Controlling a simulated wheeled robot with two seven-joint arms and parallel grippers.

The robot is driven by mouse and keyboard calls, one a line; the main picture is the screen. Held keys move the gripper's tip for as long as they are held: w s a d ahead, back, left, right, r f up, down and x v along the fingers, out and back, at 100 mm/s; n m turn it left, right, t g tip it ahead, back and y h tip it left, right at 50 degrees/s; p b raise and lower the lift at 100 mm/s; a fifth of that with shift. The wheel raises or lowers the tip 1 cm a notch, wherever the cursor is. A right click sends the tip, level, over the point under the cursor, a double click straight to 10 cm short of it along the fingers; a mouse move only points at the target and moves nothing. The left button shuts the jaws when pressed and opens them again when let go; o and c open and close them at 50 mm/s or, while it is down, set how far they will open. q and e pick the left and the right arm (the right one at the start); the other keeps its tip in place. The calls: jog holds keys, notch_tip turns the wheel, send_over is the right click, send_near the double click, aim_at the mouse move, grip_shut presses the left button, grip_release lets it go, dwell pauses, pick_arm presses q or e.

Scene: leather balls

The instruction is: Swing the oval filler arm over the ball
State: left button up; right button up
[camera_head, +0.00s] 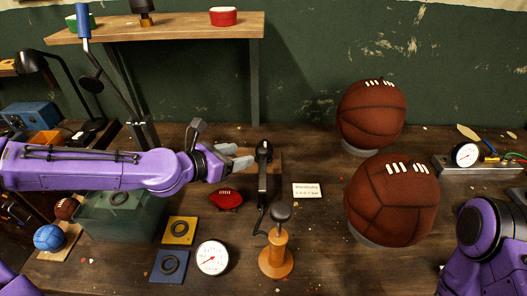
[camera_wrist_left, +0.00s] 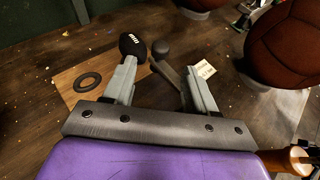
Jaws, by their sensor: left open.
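The dark filler arm (camera_head: 262,182) lies on the bench in the middle of the head view. A hose runs from its near end towards a wooden-handled tool. In the left wrist view a dark arm with a round knob (camera_wrist_left: 161,50) shows between my fingers. A black oval piece with white lettering (camera_wrist_left: 132,44) is beyond the left finger's tip. My left gripper (camera_head: 243,156) is open, just left of the filler arm; contact cannot be told. Two large brown balls, a rear one (camera_head: 371,114) and a front one (camera_head: 392,198), rest on round stands at right. My right gripper is out of view.
A small red football (camera_head: 225,199) lies below my left wrist. A wooden-handled tool (camera_head: 277,252) stands in front, near a white gauge (camera_head: 212,257). A white card (camera_head: 307,190) lies between the filler arm and the balls. A shelf (camera_head: 165,28) stands behind.

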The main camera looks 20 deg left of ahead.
aim_at(262, 150)
pick_arm(q)
jog(key=b+x, duration=0.1)
jog(key=x, duration=0.9)
jog(key=shift+d+r, duration=0.1)
jog(key=shift+d, duration=0.05)
jog(key=shift+c, duration=0.3)
grip_shut()
